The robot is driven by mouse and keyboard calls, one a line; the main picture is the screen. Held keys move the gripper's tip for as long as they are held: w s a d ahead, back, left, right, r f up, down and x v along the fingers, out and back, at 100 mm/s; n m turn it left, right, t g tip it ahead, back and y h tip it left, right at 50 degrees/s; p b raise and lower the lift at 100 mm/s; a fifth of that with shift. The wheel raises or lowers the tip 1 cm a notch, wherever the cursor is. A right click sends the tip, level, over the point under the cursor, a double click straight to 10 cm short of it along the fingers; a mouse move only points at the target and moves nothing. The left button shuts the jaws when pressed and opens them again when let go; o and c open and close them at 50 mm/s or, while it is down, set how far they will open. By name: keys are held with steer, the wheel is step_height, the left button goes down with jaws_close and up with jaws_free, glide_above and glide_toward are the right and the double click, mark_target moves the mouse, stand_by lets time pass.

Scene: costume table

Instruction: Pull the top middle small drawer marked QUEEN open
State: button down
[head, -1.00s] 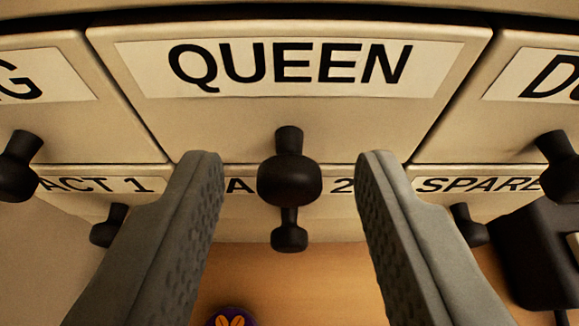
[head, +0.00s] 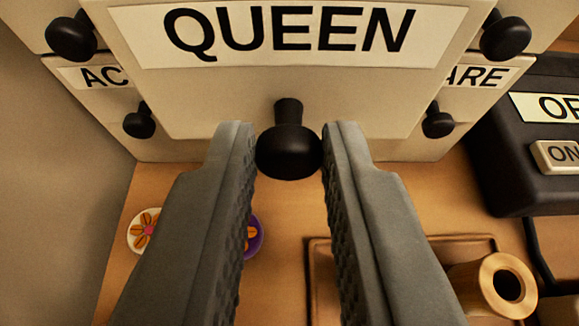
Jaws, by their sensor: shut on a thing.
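The drawer marked QUEEN (head: 270,102) fills the upper middle of the head view. Its front stands forward of the drawers beside it, so it is pulled part way out. Its black round knob (head: 288,152) sits low on the front. My gripper (head: 288,150) is shut on this knob, with one grey finger against each side. The drawer's inside is out of view.
Neighbouring drawers show black knobs at left (head: 71,36) and right (head: 505,38). Lower drawers are partly hidden. A black box with an ON button (head: 560,156) stands at right. On the wooden table are a tray (head: 405,245), a brass-coloured cylinder (head: 495,287) and a white flowered disc (head: 140,232).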

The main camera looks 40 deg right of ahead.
steer(key=s+a, duration=0.1)
steer(key=s, duration=0.1)
steer(key=s+a, duration=0.2)
steer(key=shift+s, duration=0.1)
steer(key=c, duration=1.3)
jaws_free()
steer(key=v, duration=1.7)
steer(key=shift+s+a, duration=0.2)
